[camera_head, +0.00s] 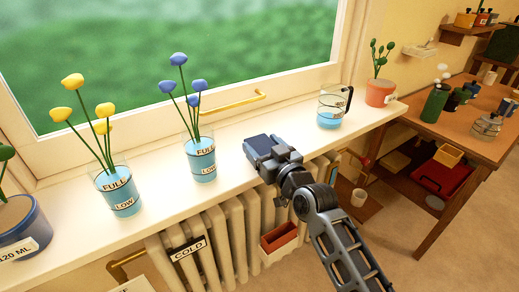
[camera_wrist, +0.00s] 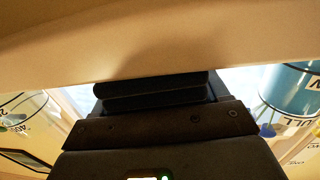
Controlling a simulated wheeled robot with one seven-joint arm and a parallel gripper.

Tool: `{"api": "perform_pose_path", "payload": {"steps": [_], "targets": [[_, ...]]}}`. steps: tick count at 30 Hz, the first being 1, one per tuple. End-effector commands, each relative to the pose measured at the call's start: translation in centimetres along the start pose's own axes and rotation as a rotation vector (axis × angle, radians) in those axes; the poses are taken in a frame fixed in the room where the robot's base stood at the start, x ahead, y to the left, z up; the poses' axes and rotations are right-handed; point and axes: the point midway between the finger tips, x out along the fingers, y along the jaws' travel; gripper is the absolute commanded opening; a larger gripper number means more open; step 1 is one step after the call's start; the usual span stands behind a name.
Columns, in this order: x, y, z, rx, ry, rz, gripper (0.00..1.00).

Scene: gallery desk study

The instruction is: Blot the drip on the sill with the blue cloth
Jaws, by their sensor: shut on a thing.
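My gripper (camera_head: 262,146) is low over the white sill (camera_head: 228,176), between the vase of blue flowers and the glass jug. It is shut on a dark navy patch (camera_head: 257,141), which looks like the folded blue cloth; cloth and jaws are hard to tell apart. In the wrist view the dark jaws (camera_wrist: 152,92) are close together and very near a pale surface. I cannot tell whether the cloth touches the sill. No drip shows; the gripper may hide it.
A vase with blue flowers (camera_head: 202,160) stands left of my gripper, one with yellow flowers (camera_head: 118,192) further left. A glass jug (camera_head: 330,108) and potted plant (camera_head: 380,92) stand right. A radiator (camera_head: 215,240) with a red box (camera_head: 279,240) is below the sill.

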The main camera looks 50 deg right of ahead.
Motion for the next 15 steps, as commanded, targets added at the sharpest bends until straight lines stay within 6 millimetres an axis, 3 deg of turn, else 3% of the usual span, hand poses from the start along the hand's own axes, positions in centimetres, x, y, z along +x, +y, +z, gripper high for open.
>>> {"api": "perform_pose_path", "payload": {"steps": [15], "targets": [[0.9, 1.1, 0.4, 0.000, -0.003, 0.001, 0.43]]}}
